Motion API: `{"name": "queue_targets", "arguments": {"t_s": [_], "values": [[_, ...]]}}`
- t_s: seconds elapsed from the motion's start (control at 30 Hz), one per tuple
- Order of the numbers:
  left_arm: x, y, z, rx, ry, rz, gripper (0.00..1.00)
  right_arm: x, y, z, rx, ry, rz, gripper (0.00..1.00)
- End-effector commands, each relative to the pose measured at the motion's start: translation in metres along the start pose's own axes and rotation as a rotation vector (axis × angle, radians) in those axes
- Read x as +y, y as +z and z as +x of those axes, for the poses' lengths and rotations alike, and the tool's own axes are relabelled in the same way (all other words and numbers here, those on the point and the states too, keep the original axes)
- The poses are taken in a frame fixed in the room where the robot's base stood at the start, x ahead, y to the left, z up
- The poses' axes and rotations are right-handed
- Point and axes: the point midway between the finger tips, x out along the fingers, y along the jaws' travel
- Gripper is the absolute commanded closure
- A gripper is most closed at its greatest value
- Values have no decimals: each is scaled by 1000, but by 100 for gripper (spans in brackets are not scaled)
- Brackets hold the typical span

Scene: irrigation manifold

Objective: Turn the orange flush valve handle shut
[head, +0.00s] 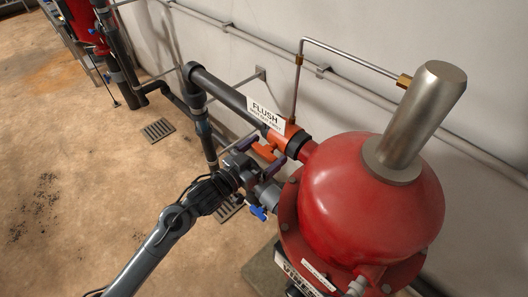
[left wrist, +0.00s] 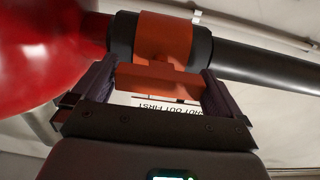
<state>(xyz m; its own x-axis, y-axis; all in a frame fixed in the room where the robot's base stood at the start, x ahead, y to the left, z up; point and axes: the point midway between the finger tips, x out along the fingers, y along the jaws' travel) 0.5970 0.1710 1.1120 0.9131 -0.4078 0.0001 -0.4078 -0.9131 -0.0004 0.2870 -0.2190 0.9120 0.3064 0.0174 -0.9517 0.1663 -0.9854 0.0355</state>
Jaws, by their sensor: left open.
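The orange flush valve body (head: 284,138) sits on the dark pipe where it joins the red tank, below a "FLUSH" sign. Its orange handle (head: 264,151) sticks out toward my left gripper (head: 260,155). In the left wrist view the handle (left wrist: 158,80) is a flat bar, roughly in line with the pipe, with the valve body (left wrist: 165,38) behind it. My left gripper (left wrist: 157,78) is open, its two dark fingers on either side of the handle. Small gaps seem to show, but contact is hard to tell. My right gripper is out of view.
The red tank (head: 365,195) with a metal cylinder (head: 425,110) on top stands close on the right. A small blue handle (head: 258,213) is just below my gripper. The wall (head: 245,45) is behind the pipe (head: 235,95). Open floor (head: 80,190) lies to the left.

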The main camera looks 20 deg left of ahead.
Motion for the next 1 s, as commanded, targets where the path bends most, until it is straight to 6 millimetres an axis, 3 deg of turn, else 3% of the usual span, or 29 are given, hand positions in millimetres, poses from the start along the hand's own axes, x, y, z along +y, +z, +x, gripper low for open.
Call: {"name": "queue_targets", "arguments": {"t_s": [0.17,0.4,0.73,1.0], "values": [[0,0,0,0,0,0,2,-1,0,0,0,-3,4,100],[0,0,0,0,0,0,36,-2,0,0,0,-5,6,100],[0,0,0,0,1,51,36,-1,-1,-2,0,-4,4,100],[0,-1,0,0,1,222,36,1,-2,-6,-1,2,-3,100]]}}
